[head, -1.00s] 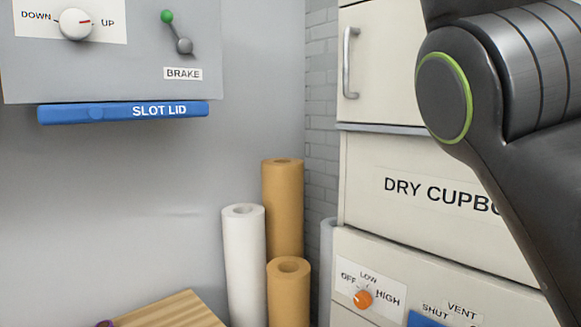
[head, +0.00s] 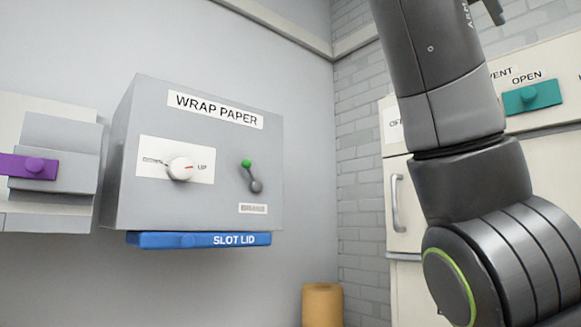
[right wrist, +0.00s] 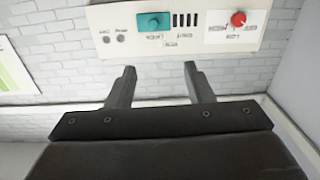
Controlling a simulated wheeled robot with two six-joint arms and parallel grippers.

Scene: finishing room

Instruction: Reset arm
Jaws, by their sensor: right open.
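My right arm rises through the right side of the head view, its upper part running off the top edge. In the right wrist view my right gripper (right wrist: 159,72) is open, its two fingers apart with nothing between them. Behind the fingers is a pale panel with a teal slider (right wrist: 154,22) and a red knob (right wrist: 238,19); the fingers appear clear of it. My left gripper is in neither view.
A grey WRAP PAPER box (head: 215,205) with a white knob (head: 180,168), green-tipped lever (head: 251,177) and blue slot lid (head: 200,240) hangs left. A purple slider (head: 28,166) is beside it. Behind my arm are cupboards with a teal slider (head: 533,96). A brown roll (head: 322,305) stands below.

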